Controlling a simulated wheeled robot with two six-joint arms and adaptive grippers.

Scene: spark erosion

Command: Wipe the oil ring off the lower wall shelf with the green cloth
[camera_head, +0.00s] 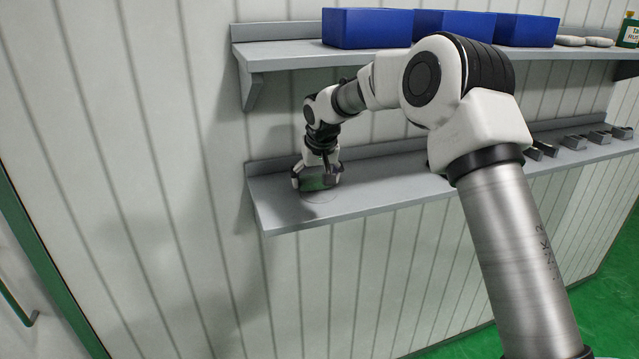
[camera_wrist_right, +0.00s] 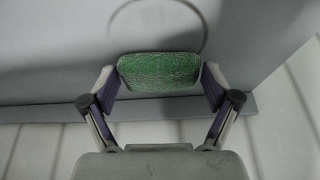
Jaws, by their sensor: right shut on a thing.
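The lower wall shelf (camera_head: 375,200) is a grey ledge on the panelled wall. My right gripper (camera_head: 316,181) is over its left end, pointing down, and is shut on the green cloth. The cloth (camera_wrist_right: 159,73) shows in the right wrist view as a green textured pad between both fingertips (camera_wrist_right: 160,78). The oil ring (camera_head: 319,197) is a faint thin circle on the shelf just under the gripper. In the right wrist view the ring (camera_wrist_right: 203,20) is a dark arc beyond the cloth, partly hidden by it. I cannot tell whether the cloth touches the shelf. My left gripper is out of view.
An upper shelf (camera_head: 290,55) with blue bins (camera_head: 367,28) hangs above. Several small dark metal blocks (camera_head: 573,142) stand at the right of the lower shelf. My right arm covers the shelf's middle part. The shelf's left end around the gripper is clear.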

